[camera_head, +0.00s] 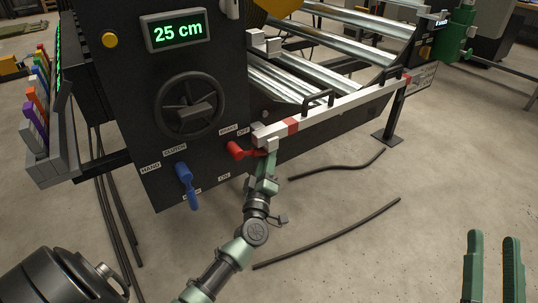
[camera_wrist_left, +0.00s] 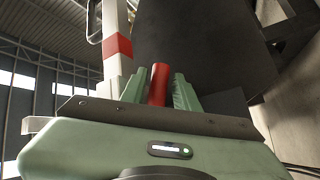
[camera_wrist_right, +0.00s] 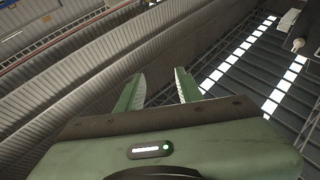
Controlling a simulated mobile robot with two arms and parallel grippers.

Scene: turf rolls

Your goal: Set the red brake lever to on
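The red brake lever (camera_head: 236,150) sits on the dark machine panel (camera_head: 150,110) in the head view. Its handle points right from its pivot, with the OFF label above it and the ON label (camera_head: 223,176) below its pivot. My left gripper (camera_head: 268,158) is at the handle's outer end.
A blue lever (camera_head: 185,180) with clutch labels is left of the red one, below a black handwheel (camera_head: 190,106). A white-and-red bar (camera_head: 325,110) runs close above my left gripper. Black cables (camera_head: 330,235) lie on the otherwise clear floor.

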